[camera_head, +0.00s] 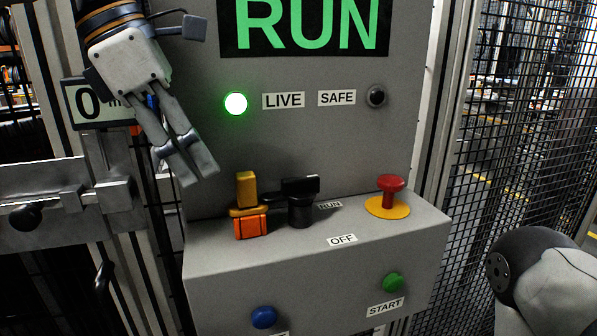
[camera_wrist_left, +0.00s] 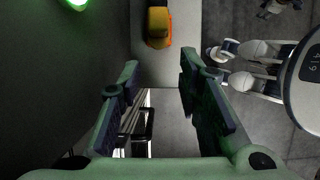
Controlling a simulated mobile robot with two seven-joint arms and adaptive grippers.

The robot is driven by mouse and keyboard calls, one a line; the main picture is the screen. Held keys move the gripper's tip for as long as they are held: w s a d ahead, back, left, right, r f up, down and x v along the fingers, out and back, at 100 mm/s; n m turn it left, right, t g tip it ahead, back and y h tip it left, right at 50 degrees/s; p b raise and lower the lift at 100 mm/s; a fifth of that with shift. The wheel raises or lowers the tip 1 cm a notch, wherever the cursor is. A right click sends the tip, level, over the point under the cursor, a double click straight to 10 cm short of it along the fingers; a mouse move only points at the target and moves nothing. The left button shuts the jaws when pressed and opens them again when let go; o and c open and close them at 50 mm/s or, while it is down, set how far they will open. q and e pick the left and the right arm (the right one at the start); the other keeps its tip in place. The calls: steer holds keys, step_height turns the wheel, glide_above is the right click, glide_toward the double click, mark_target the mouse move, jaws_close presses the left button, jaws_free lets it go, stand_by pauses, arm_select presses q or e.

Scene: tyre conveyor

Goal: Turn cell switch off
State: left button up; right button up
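The cell switch is a black rotary knob (camera_head: 300,211) with a flat black handle (camera_head: 298,186) on the sloped ledge of the grey control box. The handle lies roughly crosswise, its right end near the RUN label (camera_head: 330,205); the OFF label (camera_head: 342,240) is lower, in front. My left gripper (camera_head: 188,166) is above and left of the switch, apart from it, pointing down. In the left wrist view the fingers (camera_wrist_left: 160,85) stand apart with nothing between them, so it is open. My right gripper is out of view.
A yellow-and-orange piece (camera_head: 250,222) stands just left of the switch. A red mushroom button (camera_head: 391,190), blue button (camera_head: 264,317) and green START button (camera_head: 393,282) are on the box. The LIVE lamp (camera_head: 236,104) glows green; the display (camera_head: 306,25) reads RUN. Mesh fence (camera_head: 530,130) stands right.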

arm_select(q)
glide_toward(298, 178)
steer(key=x, duration=0.5)
steer(key=shift+d, duration=0.25)
steer(key=x, duration=0.3)
steer(key=shift+a, duration=0.15)
steer(key=shift+d+f, duration=0.2)
steer(key=shift+f, duration=0.35)
jaws_close()
